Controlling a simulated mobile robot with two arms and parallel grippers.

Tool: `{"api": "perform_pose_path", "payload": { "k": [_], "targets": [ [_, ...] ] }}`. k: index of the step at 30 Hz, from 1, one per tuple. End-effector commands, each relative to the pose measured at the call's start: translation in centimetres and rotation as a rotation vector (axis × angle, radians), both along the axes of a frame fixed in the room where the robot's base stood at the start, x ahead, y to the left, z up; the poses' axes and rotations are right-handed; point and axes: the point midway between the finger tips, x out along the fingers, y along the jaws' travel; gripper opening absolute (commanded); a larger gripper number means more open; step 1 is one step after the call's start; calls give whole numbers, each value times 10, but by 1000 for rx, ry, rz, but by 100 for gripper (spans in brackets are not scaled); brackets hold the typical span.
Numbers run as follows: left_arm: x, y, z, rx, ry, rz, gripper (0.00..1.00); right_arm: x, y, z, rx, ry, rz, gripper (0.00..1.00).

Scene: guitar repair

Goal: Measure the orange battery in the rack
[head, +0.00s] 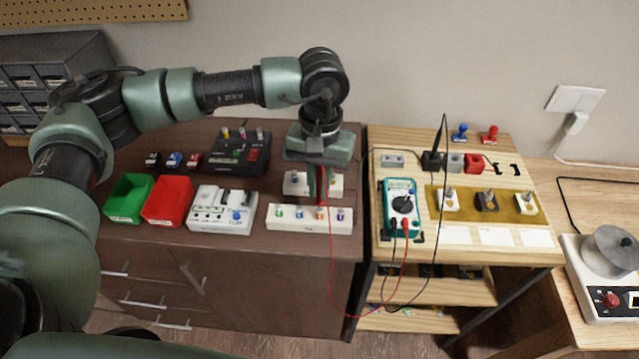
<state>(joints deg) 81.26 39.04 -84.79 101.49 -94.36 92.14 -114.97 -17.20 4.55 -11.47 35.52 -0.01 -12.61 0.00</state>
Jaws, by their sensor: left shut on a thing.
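The battery rack (268,222) is a long white block near the front edge of the dark cabinet. Several small coloured batteries stand in it. The orange battery (319,213) is directly below my left gripper (321,188). That gripper points down and is shut on the red probe (321,198), whose tip is at or just above the orange battery; I cannot tell if they touch. The teal multimeter (403,207) stands on the light wooden bench, with red and black leads. The black probe (432,157) stands upright in a holder behind it. My right gripper is not in view.
A second white block (297,184) sits just behind the rack, partly hidden by the gripper. A white device (222,210), a red bin (168,201) and a green bin (128,198) stand left. The red lead (332,290) hangs across the gap between cabinet and bench.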

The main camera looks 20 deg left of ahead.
Motion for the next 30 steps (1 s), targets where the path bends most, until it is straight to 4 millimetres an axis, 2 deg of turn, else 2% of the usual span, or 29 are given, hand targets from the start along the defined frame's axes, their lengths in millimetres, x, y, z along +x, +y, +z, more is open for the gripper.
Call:
{"api": "perform_pose_path", "payload": {
  "k": [30],
  "targets": [
    [0,0,-4,0,0,0,0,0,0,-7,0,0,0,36]
  ]
}}
